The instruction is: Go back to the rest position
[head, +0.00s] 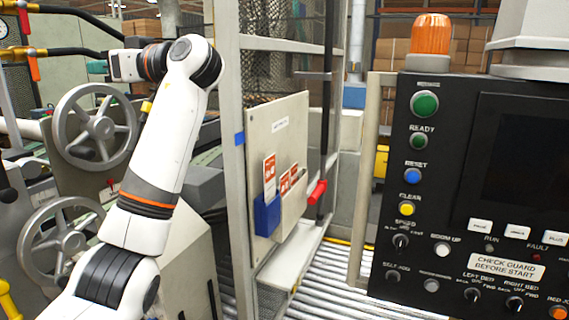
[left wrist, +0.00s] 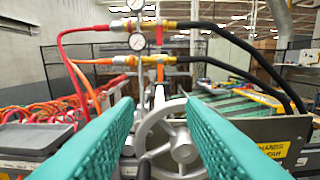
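My left arm (head: 155,150) rises from the bottom left in the head view, bends at the top and turns left toward the hoses. A grey handwheel (left wrist: 170,140) shows beyond the fingers, and I see no contact. My right gripper is not in view.
Two handwheels, upper (head: 96,128) and lower (head: 58,240), stand left of my arm. Pressure gauges (left wrist: 136,41) and hoses (left wrist: 215,60) are ahead of the gripper. A framed guard door with a white board (head: 280,135) stands right of my arm, then a black control panel (head: 450,210).

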